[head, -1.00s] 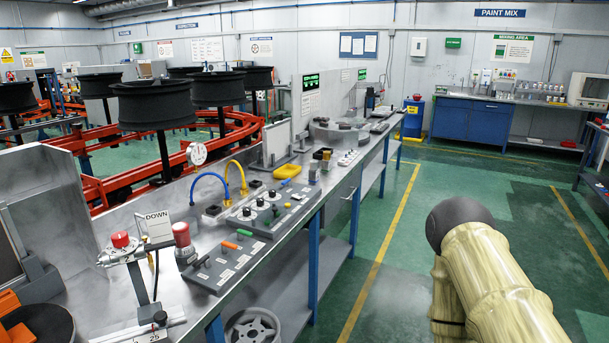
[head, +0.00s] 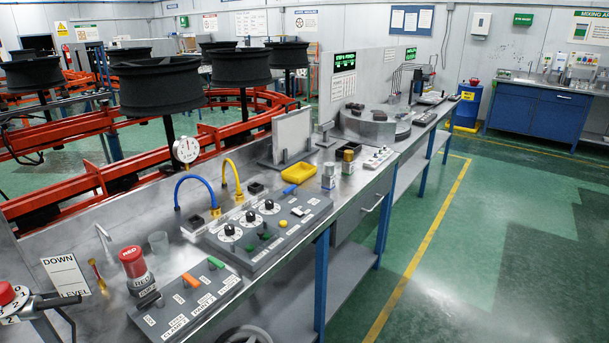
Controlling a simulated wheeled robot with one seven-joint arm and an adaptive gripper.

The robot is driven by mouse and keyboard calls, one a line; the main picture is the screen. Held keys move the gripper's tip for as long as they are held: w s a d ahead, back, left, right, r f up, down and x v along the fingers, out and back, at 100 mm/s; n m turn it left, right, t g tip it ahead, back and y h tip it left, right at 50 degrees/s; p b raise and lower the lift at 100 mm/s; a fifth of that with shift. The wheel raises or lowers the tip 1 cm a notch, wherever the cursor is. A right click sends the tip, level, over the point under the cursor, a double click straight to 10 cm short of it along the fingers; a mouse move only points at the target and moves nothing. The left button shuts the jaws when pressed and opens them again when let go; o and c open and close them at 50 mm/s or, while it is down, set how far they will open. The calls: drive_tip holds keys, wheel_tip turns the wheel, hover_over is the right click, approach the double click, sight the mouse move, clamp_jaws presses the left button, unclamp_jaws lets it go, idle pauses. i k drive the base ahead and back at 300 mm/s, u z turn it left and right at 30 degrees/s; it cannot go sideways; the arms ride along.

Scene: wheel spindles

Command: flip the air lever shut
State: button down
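A small grey lever panel (head: 185,303) lies on the near bench with several short levers: a dark one (head: 150,299), an orange one (head: 192,280) and a green one (head: 216,263). White labels are in front of them; I read "CLAMP 2" on one, and none clearly as air. Which lever is the air lever, I cannot tell. A larger grey panel (head: 262,234) behind it has dials, and a blue handle (head: 290,189) shows at its far end. My gripper is not in view.
Blue (head: 196,180) and yellow (head: 232,172) hoses arch behind the panels. A yellow tray (head: 294,177) sits farther back. Green floor (head: 480,270) is clear to the right.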

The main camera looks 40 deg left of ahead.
sight(293, 188)
drive_tip(key=u, duration=0.45)
drive_tip(key=i, duration=0.85)
drive_tip(key=u, duration=1.1)
drive_tip(key=i, duration=0.35)
drive_tip(key=u, duration=0.4)
